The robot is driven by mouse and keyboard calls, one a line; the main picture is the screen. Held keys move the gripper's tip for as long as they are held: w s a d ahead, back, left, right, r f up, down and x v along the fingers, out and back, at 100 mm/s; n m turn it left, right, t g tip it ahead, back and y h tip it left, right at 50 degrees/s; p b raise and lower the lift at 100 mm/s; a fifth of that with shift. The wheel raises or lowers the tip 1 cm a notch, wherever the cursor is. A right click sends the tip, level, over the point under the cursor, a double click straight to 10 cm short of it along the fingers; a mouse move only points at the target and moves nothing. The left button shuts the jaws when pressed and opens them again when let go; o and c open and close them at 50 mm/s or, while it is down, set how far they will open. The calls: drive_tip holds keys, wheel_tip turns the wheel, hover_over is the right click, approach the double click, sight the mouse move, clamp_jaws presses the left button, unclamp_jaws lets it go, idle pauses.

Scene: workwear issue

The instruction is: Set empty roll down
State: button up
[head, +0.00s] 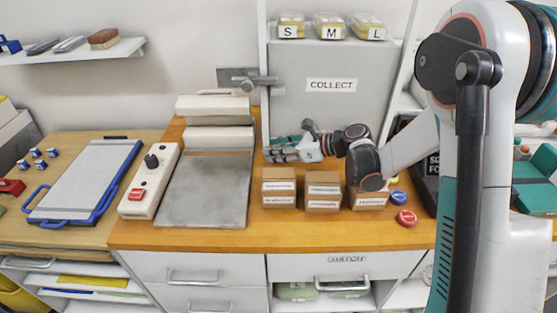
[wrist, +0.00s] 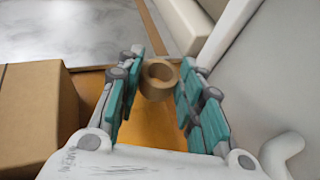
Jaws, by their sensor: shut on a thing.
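The empty roll (wrist: 158,80) is a small tan ring with an open hole, between my fingertips in the wrist view. My gripper (wrist: 158,88) is shut on it, with teal finger pads on either side. In the head view my gripper (head: 276,150) reaches left over the back of the wooden bench (head: 255,232), behind the small brown boxes. I cannot make out the roll there. Whether the roll touches the bench top is not clear.
Brown labelled boxes (head: 279,187) stand just in front of my gripper. A grey metal plate (head: 205,195) with a pale machine behind it lies to the left. A grey COLLECT panel (head: 330,100) rises behind. Red and blue discs (head: 407,218) lie at the right.

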drive_tip(key=shift+f+b, duration=0.35)
drive_tip(key=shift+f, duration=0.9)
drive_tip(key=shift+f, duration=0.15)
drive_tip(key=o, duration=0.7)
drive_tip(key=shift+d+r, duration=0.1)
drive_tip(key=shift+r, duration=0.15)
drive_tip(key=p+v, duration=0.3)
drive_tip(key=v, duration=0.8)
drive_tip(key=shift+s+d, duration=0.25)
drive_tip(key=shift+d, duration=0.1)
